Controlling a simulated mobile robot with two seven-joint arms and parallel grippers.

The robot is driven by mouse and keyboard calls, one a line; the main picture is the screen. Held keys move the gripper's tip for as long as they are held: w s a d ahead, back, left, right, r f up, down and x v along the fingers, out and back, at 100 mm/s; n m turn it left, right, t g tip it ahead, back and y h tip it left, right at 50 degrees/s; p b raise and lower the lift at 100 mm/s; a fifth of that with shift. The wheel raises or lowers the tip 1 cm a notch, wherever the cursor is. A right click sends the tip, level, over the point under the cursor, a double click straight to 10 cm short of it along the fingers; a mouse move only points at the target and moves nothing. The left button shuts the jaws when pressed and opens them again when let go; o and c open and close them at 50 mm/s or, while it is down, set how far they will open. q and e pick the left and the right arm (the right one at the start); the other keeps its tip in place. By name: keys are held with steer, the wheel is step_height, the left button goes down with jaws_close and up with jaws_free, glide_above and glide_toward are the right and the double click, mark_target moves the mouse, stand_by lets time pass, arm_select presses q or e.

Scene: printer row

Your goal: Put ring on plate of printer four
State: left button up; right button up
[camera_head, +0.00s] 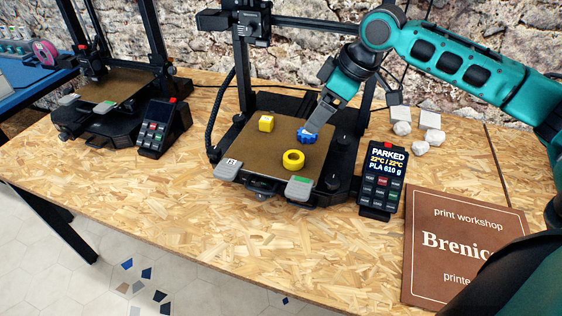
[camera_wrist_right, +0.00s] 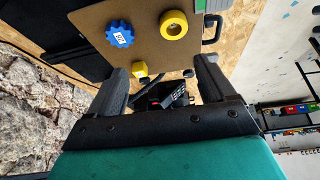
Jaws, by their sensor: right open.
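A yellow ring (camera_head: 293,159) lies flat on the brown plate (camera_head: 262,160) of the middle printer, near its front right. A blue gear-edged piece (camera_head: 306,137) and a yellow block (camera_head: 266,123) are on the same plate. In the wrist view, the ring (camera_wrist_right: 173,25), the blue piece (camera_wrist_right: 119,33) with a small white label and the yellow block (camera_wrist_right: 140,69) show beyond the fingers. My right gripper (camera_head: 314,124) is over the plate by the blue piece, partly covering it. In the wrist view its fingers (camera_wrist_right: 162,70) are apart and empty. My left gripper is out of view.
A control box (camera_head: 380,178) reading PARKED stands right of the printer. A brown sign (camera_head: 455,245) lies at the right. Several whitish blocks (camera_head: 430,119) are behind. A second printer (camera_head: 115,90) and its control box (camera_head: 158,128) are at the left. The table front is clear.

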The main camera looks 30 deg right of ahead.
glide_above(295, 152)
steer(key=s+d, duration=0.1)
steer(key=s, duration=0.2)
steer(key=shift+n+g, duration=0.3)
steer(key=shift+g, duration=0.1)
step_height(295, 152, down, 7)
steer(key=shift+w+d+r+b, duration=0.1)
steer(key=shift+w+r+b, duration=0.05)
steer(key=shift+b, duration=0.3)
steer(key=x, duration=0.5)
steer(key=shift+a+f+b, duration=0.25)
steer(key=shift+a+b, duration=0.05)
steer(key=shift+a, duration=0.15)
steer(key=c, duration=1.2)
steer(key=shift+r, duration=0.1)
steer(key=shift+r, duration=0.1)
